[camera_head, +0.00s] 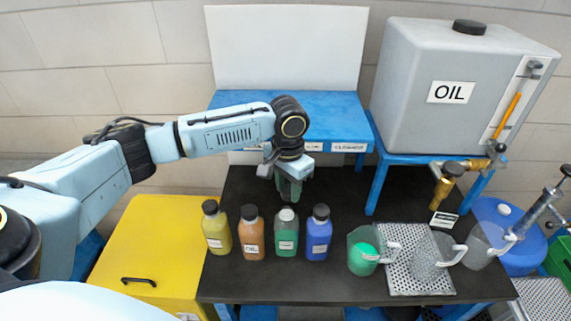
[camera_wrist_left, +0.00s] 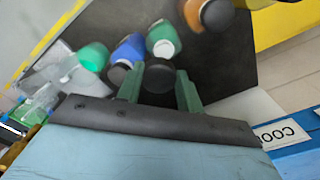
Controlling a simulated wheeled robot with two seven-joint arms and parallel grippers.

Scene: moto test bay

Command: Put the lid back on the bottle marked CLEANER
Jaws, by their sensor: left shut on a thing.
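My left gripper (camera_head: 289,190) is shut on a black lid (camera_wrist_left: 160,80), above and behind the row of bottles. In the left wrist view its green fingers (camera_wrist_left: 160,88) stand on either side of the lid. A green bottle (camera_head: 286,240) stands upright on the dark table with a pale, uncovered top; its open neck also shows in the left wrist view (camera_wrist_left: 163,47), apart from the lid. Its label is too small to read. A yellow bottle (camera_head: 216,232), an orange bottle (camera_head: 252,238) and a blue bottle (camera_head: 318,238) wear black lids. My right gripper is out of view.
A blue shelf (camera_head: 330,108) with labels stands behind. On the right of the dark table (camera_head: 250,285) are a jug with green liquid (camera_head: 361,258), a perforated tray (camera_head: 408,282) with a clear jug, and a brass tap (camera_head: 443,185) below the OIL tank (camera_head: 425,65).

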